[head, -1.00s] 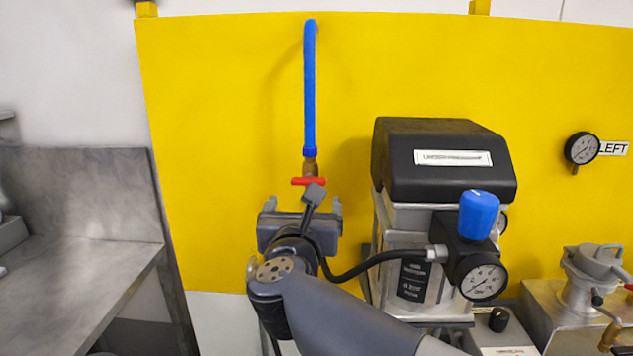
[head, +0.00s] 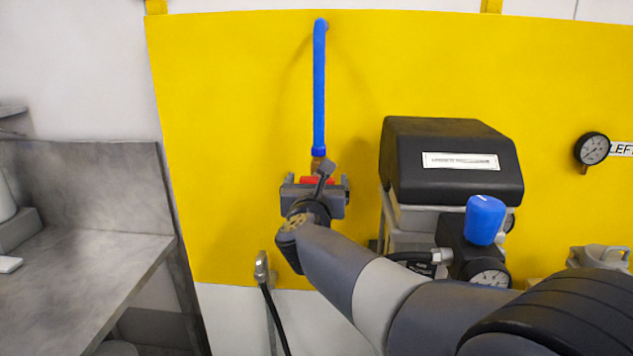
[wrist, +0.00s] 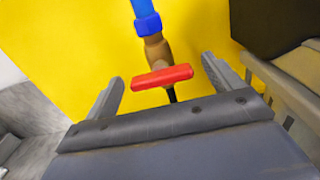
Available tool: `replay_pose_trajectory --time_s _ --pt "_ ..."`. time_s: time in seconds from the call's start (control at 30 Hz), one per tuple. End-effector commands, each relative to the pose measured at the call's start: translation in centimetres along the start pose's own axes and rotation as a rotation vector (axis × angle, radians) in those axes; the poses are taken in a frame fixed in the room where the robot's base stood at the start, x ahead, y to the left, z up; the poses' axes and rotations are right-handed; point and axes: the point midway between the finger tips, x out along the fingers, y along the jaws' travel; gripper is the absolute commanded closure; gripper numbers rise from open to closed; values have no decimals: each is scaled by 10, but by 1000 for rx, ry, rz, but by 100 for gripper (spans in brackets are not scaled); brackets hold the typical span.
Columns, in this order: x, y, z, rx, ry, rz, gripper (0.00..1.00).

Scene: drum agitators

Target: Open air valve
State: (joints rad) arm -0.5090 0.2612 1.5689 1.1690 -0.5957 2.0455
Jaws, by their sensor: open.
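The air valve has a red handle (wrist: 162,77) on a brass body (wrist: 157,53) below a blue hose (head: 319,90) on the yellow panel. In the wrist view the handle lies crosswise, slightly tilted, between my gripper's two spread fingers (wrist: 162,90). Neither finger touches it in that view. In the head view my gripper (head: 315,184) is in front of the valve, and only part of the red handle (head: 318,181) shows above it. The gripper is open and empty.
A black-topped pump unit (head: 450,165) with a blue knob (head: 485,218) and gauge stands close on the right. A hose fitting (head: 262,268) with a black hose is at the lower left. A grey metal bench (head: 90,270) is further left.

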Motion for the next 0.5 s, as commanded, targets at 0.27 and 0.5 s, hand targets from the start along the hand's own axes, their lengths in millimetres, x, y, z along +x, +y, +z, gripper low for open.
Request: replay_pose_trajectory --time_s 0.27,0.5 --pt "0 0 0 0 0 0 27" --pt "0 0 0 -1 0 0 47"
